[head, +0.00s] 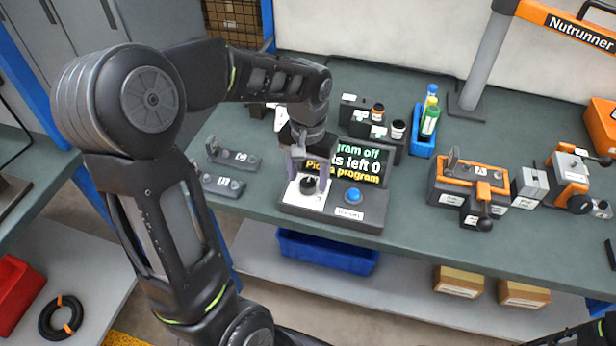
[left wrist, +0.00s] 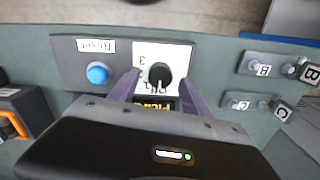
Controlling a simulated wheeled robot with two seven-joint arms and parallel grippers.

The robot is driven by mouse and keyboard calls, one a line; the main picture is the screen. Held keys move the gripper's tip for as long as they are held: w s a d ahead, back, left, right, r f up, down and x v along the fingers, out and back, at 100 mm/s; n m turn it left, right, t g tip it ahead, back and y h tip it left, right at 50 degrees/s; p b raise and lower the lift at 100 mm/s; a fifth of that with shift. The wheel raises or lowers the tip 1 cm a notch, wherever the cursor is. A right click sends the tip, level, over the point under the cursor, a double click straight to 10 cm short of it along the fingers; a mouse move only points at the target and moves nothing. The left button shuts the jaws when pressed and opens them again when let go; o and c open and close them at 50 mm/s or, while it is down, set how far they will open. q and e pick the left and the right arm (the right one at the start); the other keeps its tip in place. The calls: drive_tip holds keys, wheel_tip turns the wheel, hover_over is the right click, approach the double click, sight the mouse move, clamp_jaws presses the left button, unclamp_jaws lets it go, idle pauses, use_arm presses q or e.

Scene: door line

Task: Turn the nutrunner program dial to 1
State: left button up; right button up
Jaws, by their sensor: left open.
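The nutrunner program dial (head: 307,184) is a black knob on a white plate at the left of a dark control box (head: 332,212). My left gripper (head: 308,176) is open and points down over the dial. In the left wrist view its fingers (left wrist: 157,82) stand on either side of the dial, apart from it as far as I can see. The screen (head: 345,165) reads "gram off", "ts left 0" and "Pick a program", partly hidden by my gripper.
A blue button (head: 353,195) sits right of the dial on the same box. Orange-and-grey fixtures (head: 472,185) are to the right. Labelled brackets (head: 233,157) lie to the left. A nutrunner arm (head: 565,28) rises at the back right.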

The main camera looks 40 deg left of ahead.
use_arm(q)
drive_tip(key=shift+f, duration=0.6)
drive_tip(key=shift+c, duration=0.2)
clamp_jaws()
